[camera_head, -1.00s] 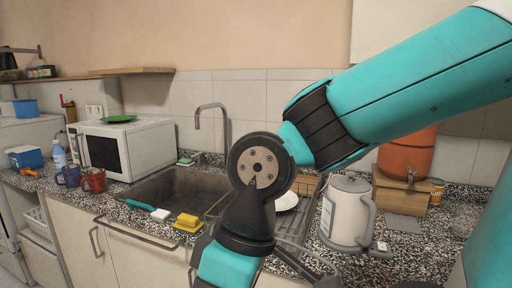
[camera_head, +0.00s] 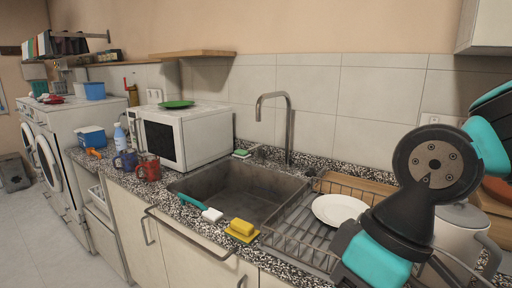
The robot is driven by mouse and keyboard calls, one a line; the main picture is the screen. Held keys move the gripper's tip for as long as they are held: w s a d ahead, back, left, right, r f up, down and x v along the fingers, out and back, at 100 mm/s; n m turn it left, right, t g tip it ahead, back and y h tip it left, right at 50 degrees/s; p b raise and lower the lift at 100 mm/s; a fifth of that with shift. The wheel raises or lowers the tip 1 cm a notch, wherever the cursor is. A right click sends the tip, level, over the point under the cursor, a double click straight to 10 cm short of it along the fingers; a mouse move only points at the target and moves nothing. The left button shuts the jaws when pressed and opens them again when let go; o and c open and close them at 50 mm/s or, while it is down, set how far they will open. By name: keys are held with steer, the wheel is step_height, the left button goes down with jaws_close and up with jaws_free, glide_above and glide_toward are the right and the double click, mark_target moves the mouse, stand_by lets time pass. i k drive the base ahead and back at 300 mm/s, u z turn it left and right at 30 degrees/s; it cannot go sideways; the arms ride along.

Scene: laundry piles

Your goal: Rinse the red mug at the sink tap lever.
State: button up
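The red mug (camera_head: 148,167) stands on the speckled counter in front of the microwave, left of the sink. The grey sink (camera_head: 238,183) is set into the counter. Its curved metal tap (camera_head: 290,125) rises at the back edge. A lever is too small to make out clearly, though a small metal part shows by the tap's base. My arm with teal and black links fills the right side. My gripper's fingers are not in view.
A blue mug (camera_head: 126,161) stands just left of the red mug. A teal-handled brush (camera_head: 201,208) and a yellow sponge (camera_head: 242,227) lie at the sink's front edge. A dish rack (camera_head: 296,237) with a white plate (camera_head: 339,208) is right of the sink. The microwave (camera_head: 185,135) stands behind the mugs.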

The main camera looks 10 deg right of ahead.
mark_target(259, 146)
steer(key=k, duration=0.55)
steer(key=u, duration=0.7)
steer(key=i, duration=0.4)
steer(key=u, duration=1.1)
steer(key=i, duration=1.35)
steer(key=z, duration=0.65)
steer(key=i, duration=0.75)
steer(key=z, duration=0.95)
steer(key=i, duration=0.55)
